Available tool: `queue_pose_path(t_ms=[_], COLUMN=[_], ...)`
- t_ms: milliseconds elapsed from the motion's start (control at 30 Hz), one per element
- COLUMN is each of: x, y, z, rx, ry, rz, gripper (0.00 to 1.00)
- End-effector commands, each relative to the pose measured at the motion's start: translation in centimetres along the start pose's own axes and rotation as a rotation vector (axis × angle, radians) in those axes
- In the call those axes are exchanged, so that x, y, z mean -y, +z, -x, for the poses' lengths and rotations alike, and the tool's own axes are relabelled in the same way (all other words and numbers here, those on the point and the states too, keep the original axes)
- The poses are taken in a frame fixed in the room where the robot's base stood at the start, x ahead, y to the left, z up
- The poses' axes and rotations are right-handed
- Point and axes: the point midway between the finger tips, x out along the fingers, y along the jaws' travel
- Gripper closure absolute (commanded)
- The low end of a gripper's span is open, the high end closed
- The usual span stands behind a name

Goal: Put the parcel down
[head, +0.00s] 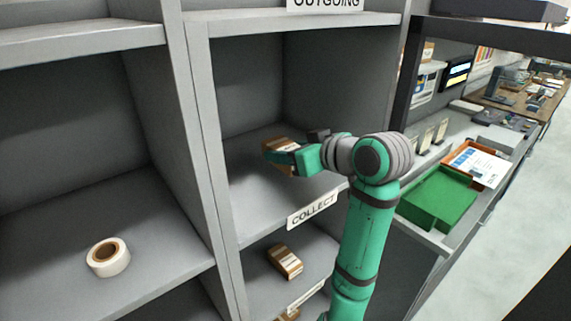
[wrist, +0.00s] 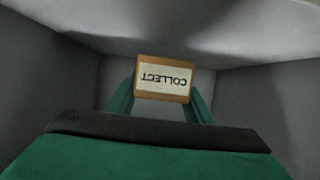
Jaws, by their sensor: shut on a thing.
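The parcel (wrist: 163,95) is a small brown box with a white label reading COLLECT, which appears upside down in the wrist view. My gripper (wrist: 162,100) is shut on it, with one green finger on each side. In the head view the parcel (head: 279,156) is inside the grey compartment whose front edge carries a COLLECT sign (head: 312,209). My gripper (head: 283,157) reaches in from the right. I cannot tell whether the parcel touches the shelf floor (head: 245,195). My gripper partly hides the parcel in the head view.
Another brown parcel (head: 285,261) lies on the shelf below. A tape roll (head: 108,257) sits on the left shelf. Upright grey dividers (head: 207,130) bound the compartment. A green tray (head: 438,197) stands on the counter at right. The shelf floor around the held parcel looks clear.

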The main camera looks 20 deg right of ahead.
Motion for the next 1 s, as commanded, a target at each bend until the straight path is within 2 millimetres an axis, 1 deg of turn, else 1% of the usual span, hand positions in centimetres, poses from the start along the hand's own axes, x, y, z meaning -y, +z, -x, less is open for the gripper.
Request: queue_pose_path(t_ms=[133, 233, 333, 733, 767, 800, 833, 1000], x=[-0.3, -0.3, -0.3, -0.2, -0.2, -0.2, -0.2, -0.2], y=[0.7, 2.2, 3.2, 3.6, 3.7, 3.7, 3.7, 3.7], z=[-1.1, -1.6, -2.1, -2.3, -2.3, -2.3, -2.3, -2.3], rx=[0.001, 0.001, 0.0, 0.0, 0.001, 0.001, 0.001, 0.001], ry=[-0.001, -0.001, 0.0, -0.001, -0.001, -0.001, -0.001, -0.001], rz=[-0.001, -0.003, -0.002, 0.0, -0.001, 0.0, 0.0, 0.0], gripper=[0.81, 0.81, 0.81, 0.81, 0.51, 0.41, 0.34, 0.34])
